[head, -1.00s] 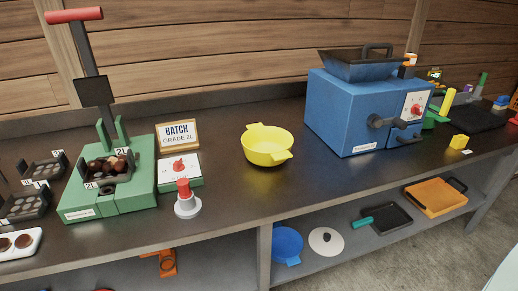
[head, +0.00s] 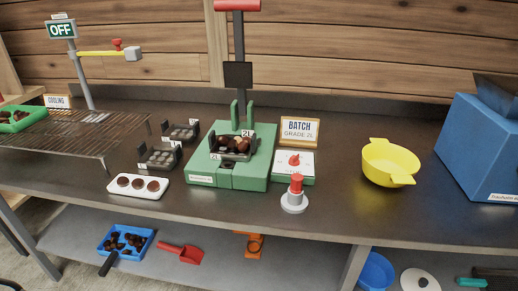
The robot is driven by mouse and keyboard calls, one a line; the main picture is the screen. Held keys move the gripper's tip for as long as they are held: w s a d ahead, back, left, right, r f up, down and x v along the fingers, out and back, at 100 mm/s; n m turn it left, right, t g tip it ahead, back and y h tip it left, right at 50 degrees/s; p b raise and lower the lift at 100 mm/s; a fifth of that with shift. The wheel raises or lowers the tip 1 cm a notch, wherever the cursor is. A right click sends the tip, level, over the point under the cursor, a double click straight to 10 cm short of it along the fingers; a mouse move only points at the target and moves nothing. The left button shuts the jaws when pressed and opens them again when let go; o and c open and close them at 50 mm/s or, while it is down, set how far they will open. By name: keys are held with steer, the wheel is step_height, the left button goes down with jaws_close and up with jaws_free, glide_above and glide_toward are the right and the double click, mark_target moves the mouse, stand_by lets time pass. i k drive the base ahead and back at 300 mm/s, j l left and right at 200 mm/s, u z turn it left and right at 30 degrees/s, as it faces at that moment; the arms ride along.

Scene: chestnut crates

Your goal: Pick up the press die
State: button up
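A green press (head: 205,168) with a tall dark lever and red handle stands on the counter near the middle. A dark die (head: 213,154) marked 2L sits in the press, holding several brown pieces. Two more dark dies with round cavities and upright end plates lie on the counter left of the press, one in front (head: 144,158) and one behind it (head: 194,129). I cannot tell which of these the task calls the press die. My gripper is not in view.
A red-topped stamp (head: 294,199), a red-dial box (head: 307,166), a batch sign (head: 299,131) and a yellow bowl (head: 388,155) stand right of the press. A white tray (head: 118,191) of brown discs lies front left. A wire rack (head: 70,133) and a blue machine (head: 470,145) flank the counter.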

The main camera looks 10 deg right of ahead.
mark_target(229, 148)
steer(key=z, duration=0.55)
steer(key=j+z, duration=0.45)
steer(key=k+j+z, duration=0.15)
steer(key=j+z, duration=0.3)
steer(key=j, duration=0.15)
steer(key=k+j+z, duration=0.1)
steer(key=j, duration=0.3)
steer(key=k+j+z, duration=0.1)
steer(key=j, duration=0.3)
steer(key=k+j, duration=0.2)
steer(key=j, duration=0.2)
steer(key=j+z, duration=0.1)
steer(key=j, duration=1.3)
